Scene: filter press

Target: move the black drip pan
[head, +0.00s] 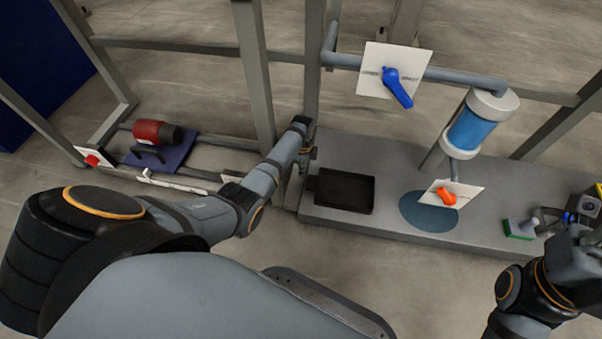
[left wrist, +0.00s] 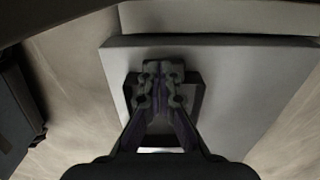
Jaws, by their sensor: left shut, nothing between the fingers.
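The black drip pan (head: 345,191) is a shallow rectangular tray lying on the left end of the grey plinth (head: 390,226), with a small tab on its left side. My left gripper (head: 306,158) is shut and empty, beside the pan's back left corner in the head view; I cannot tell whether it touches. In the left wrist view its fingers (left wrist: 163,78) are together in front of a dark shape on the grey surface, probably the pan, mostly hidden by the fingers. My right gripper (head: 543,216) is at the right edge of the head view, small and partly hidden.
A blue round patch (head: 430,211) lies right of the pan, under an orange valve handle (head: 446,196). A blue-and-white cylinder (head: 468,130) and a blue lever (head: 397,86) stand behind. A green-based part (head: 520,229) is near my right gripper. Frame posts (head: 256,75) rise at left.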

